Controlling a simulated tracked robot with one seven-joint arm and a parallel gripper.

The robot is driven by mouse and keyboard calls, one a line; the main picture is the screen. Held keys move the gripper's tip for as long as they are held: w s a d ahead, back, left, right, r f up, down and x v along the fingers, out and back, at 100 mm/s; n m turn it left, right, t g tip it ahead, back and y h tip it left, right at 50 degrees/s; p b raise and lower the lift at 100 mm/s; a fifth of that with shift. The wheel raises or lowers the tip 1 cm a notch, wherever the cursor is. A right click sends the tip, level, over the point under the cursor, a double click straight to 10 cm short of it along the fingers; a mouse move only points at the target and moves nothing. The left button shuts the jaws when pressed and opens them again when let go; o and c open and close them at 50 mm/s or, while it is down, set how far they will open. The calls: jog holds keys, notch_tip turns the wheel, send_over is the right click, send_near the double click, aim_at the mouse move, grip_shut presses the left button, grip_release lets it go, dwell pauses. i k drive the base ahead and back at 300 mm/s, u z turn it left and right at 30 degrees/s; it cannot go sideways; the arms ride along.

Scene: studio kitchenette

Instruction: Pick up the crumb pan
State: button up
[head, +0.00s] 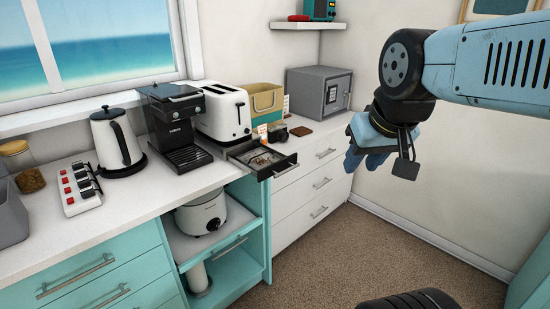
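The crumb pan (284,169) appears to be the shallow dark tray in front of the white toaster (224,112). It holds brownish crumbs and has a small handle on its front. It juts out at the counter's front edge, above the teal cabinet. Whether its back end is still under the toaster is hard to tell. My gripper (364,160), with blue fingers, hangs in the air to the right of the pan, well apart from it. Nothing shows in its fingers; their gap is hard to make out from this angle.
A black coffee machine (178,128) stands left of the toaster, with a kettle (117,144) further left. A tan box (262,102), small dark items and a grey safe (318,92) stand to the right. A slow cooker (201,213) sits on the shelf below. The carpet is open.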

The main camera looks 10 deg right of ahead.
aim_at(256, 160)
jog(key=z, duration=0.1)
jog(key=i, duration=1)
jog(key=u, duration=0.1)
